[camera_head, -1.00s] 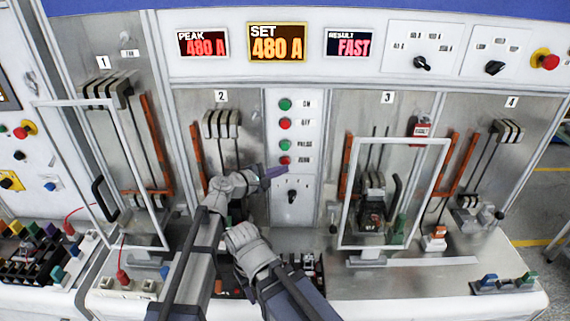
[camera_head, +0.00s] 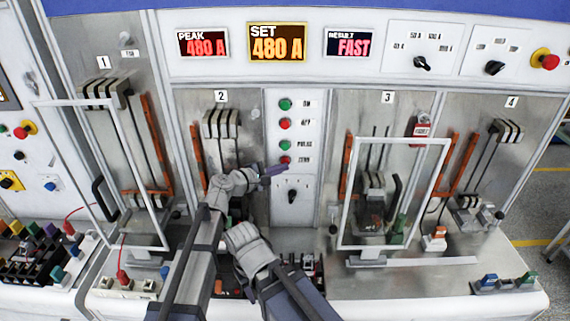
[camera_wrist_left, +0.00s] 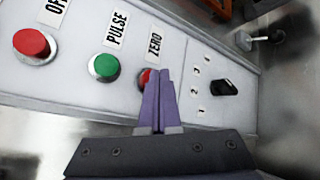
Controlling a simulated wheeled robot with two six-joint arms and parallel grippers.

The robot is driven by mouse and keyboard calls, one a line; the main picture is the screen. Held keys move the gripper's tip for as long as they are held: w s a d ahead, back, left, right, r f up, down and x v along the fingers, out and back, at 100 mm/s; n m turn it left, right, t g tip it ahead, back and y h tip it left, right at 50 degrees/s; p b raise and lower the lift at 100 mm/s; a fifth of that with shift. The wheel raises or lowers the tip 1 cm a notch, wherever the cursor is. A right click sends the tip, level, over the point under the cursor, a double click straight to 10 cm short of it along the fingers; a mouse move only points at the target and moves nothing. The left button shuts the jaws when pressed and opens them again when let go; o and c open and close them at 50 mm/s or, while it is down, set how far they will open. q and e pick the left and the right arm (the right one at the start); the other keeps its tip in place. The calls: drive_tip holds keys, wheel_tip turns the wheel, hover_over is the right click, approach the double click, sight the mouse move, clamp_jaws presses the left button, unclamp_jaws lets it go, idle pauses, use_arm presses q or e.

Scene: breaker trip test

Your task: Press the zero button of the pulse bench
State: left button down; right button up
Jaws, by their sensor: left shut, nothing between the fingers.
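The zero button (camera_head: 285,160) is a small red round button, lowest of the column on the white centre panel, above a rotary knob (camera_head: 292,196). My left gripper (camera_head: 284,170), with purple fingers, is shut and empty, its tips just below the button in the head view. In the left wrist view the fingertips (camera_wrist_left: 160,73) cover much of the red zero button (camera_wrist_left: 146,77), beside its ZERO label. I cannot tell whether they touch it. The green pulse button (camera_wrist_left: 104,67) is to its left. My right gripper is not in view.
The SET display (camera_head: 277,43) and PEAK display (camera_head: 203,43) read 480 A; the RESULT display (camera_head: 350,43) reads FAST. White-framed guards stand at bay 1 (camera_head: 122,140) and bay 3 (camera_head: 342,195). A red off button (camera_head: 285,124) is higher in the column.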

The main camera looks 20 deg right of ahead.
use_arm(q)
drive_tip(key=shift+w, duration=0.3)
drive_tip(key=shift+s, duration=0.2)
idle(0.3)
drive_tip(key=shift+s+a, duration=0.2)
drive_tip(key=shift+s, duration=0.55)
drive_tip(key=s, duration=0.2)
drive_tip(key=s+a, duration=0.1)
drive_tip(key=s, duration=0.1)
drive_tip(key=shift+s+a, duration=0.2)
drive_tip(key=shift+s, duration=0.2)
idle(0.5)
